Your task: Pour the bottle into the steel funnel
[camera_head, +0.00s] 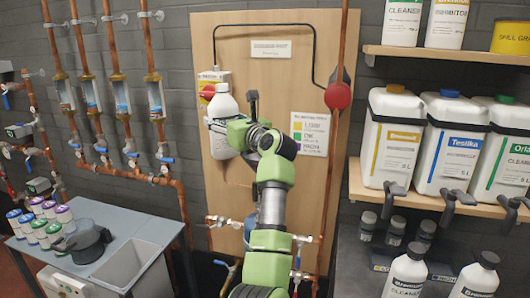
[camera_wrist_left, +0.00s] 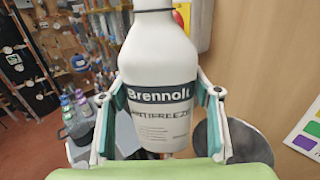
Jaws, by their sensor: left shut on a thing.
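My left gripper (camera_head: 228,127) is shut on a white bottle (camera_head: 222,106) in front of the wooden panel. In the left wrist view the bottle (camera_wrist_left: 158,75) stands upright between the two teal-lined fingers (camera_wrist_left: 160,112), its label reading Brennolt Antifreeze. Its top is cut off there. A dark grey round thing (camera_wrist_left: 238,141) shows behind the right finger in the wrist view; I cannot tell whether it is the steel funnel. No funnel is clearly seen in the head view. My right gripper is not in view.
A wooden panel (camera_head: 274,190) bears notices and a red round part (camera_head: 338,96). Copper pipes (camera_head: 345,30) run beside it. Shelves (camera_head: 438,205) with large canisters (camera_head: 455,140) are at right. A trolley (camera_head: 130,232) with small bottles and a dark jug (camera_head: 83,242) is at lower left.

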